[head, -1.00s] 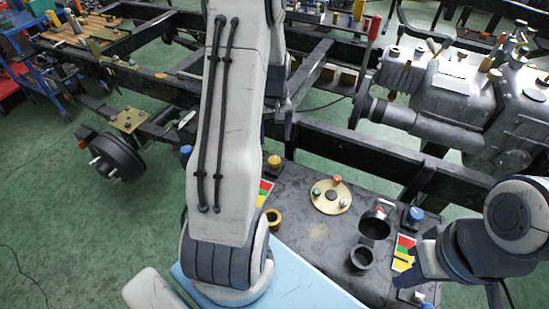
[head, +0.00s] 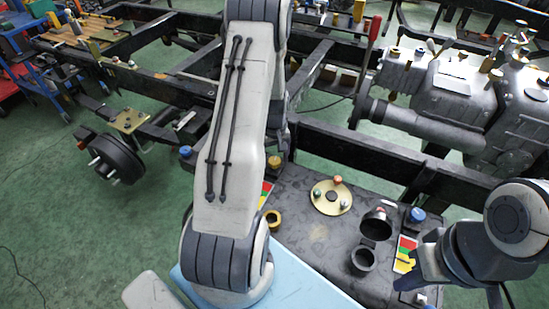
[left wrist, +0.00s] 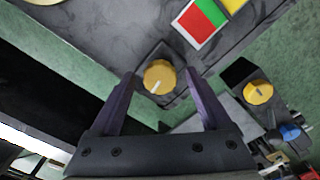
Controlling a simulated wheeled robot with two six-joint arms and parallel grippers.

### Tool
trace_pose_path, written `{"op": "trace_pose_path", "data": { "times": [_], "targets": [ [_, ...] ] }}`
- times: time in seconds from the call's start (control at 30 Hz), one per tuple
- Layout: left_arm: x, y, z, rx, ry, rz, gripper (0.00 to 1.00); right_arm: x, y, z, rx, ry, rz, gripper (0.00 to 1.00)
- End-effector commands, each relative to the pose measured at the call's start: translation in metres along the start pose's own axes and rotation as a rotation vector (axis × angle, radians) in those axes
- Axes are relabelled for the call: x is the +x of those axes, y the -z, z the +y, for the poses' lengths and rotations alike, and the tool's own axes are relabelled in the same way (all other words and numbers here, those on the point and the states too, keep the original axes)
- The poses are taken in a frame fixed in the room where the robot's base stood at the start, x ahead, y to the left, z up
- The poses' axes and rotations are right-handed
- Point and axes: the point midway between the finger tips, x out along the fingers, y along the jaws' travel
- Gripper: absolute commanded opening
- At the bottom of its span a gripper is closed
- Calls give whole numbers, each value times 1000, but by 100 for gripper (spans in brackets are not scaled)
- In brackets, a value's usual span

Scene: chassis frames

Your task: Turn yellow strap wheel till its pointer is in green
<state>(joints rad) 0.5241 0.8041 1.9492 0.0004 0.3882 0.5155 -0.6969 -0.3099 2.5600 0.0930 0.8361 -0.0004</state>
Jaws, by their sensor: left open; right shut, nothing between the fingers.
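A yellow wheel (left wrist: 160,77) with a white pointer mark sits on a dark plate in the left wrist view. Its mark points toward the lower left of that picture, away from the red, green and yellow card (left wrist: 200,22). The wheel also shows beside my arm in the head view (head: 274,161). My left gripper (left wrist: 161,74) is open, with one purple finger on each side of the wheel in the picture; I cannot tell whether they touch it. In the head view my left arm hides that gripper. My right gripper (head: 408,284) is partly seen, shut and empty at the right.
A second yellow knob (left wrist: 258,92) and a blue knob (left wrist: 290,132) lie to the right in the wrist view. The dark bench top holds a brass disc (head: 330,198), a black cup (head: 363,259) and another colour card (head: 405,252). Black frame rails run behind.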

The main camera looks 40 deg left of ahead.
Motion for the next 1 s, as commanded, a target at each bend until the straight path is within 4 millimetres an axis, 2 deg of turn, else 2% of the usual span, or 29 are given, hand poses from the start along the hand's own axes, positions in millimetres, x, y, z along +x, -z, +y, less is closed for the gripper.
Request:
{"op": "trace_pose_path", "data": {
  "times": [0.17, 0.3, 0.37, 0.4, 0.67, 1.0],
  "targets": [
    [0, 0, 0, 0, 0, 0, 81, 0, 0, 0, 0, 0, 0, 0],
    [0, 0, 0, 0, 0, 0, 28, 0, 0, 0, 0, 0, 0, 0],
    [0, 0, 0, 0, 0, 0, 5, 0, 0, 0, 0, 0, 0, 0],
    [0, 0, 0, 0, 0, 0, 0, 0, 0, 0, 0, 0, 0, 0],
    [-1, 0, 0, 32, 0, 0, 0, -2, 0, 0, 0, 0, 0, 0],
    [-2, 0, -1, 236, 1, -1, 0, -12, 1, -1, 0, 0, 0, 0]
  ]
}}
